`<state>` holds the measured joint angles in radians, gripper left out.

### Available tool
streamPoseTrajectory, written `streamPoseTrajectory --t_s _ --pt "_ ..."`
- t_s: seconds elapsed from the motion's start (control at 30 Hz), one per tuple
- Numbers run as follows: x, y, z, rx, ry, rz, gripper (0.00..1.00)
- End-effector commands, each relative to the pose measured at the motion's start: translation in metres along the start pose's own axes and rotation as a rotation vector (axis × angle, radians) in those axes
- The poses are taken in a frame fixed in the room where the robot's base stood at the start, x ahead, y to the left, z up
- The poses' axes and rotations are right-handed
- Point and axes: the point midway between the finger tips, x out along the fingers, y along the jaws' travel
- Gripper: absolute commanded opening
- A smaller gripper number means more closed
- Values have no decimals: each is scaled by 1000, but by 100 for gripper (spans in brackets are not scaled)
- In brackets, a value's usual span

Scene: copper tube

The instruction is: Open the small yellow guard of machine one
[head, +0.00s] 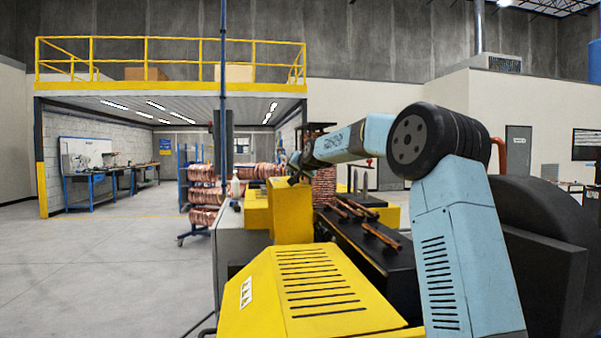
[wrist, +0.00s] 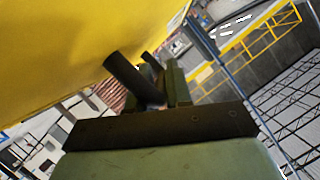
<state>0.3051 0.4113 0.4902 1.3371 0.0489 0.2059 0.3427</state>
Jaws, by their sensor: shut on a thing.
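In the head view a small upright yellow guard (head: 291,212) stands on the machine beyond the large yellow cover. My arm reaches forward, and my gripper (head: 296,172) is at the top of this guard, small and partly lost against the things behind it. In the wrist view the yellow guard (wrist: 80,50) fills the upper left as a tilted panel. A dark bar-like handle (wrist: 130,78) runs beside it. My gripper (wrist: 160,92) is shut on the handle, with its green fingers beyond the dark palm plate. The exact contact is partly hidden.
A large slotted yellow cover (head: 305,290) lies in front. Copper tubes (head: 380,236) rest on the dark machine bed to the right. Copper coils (head: 204,197) hang on a rack at the left. Open floor (head: 100,270) lies left of the machine.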

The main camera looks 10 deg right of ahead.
Motion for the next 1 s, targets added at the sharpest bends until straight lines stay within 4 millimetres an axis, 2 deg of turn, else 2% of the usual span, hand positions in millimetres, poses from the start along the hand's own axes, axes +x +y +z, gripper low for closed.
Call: streamPoseTrajectory --t_s 0.03,0.43,0.93,0.97,1.0 --pt "5 1 11 -7 -17 10 0" --pt "13 -24 31 -31 -16 20 0" --pt "14 -28 35 -29 -12 21 0" --pt "14 -28 35 -29 -12 21 21" --pt "14 -28 34 -29 -11 21 25"
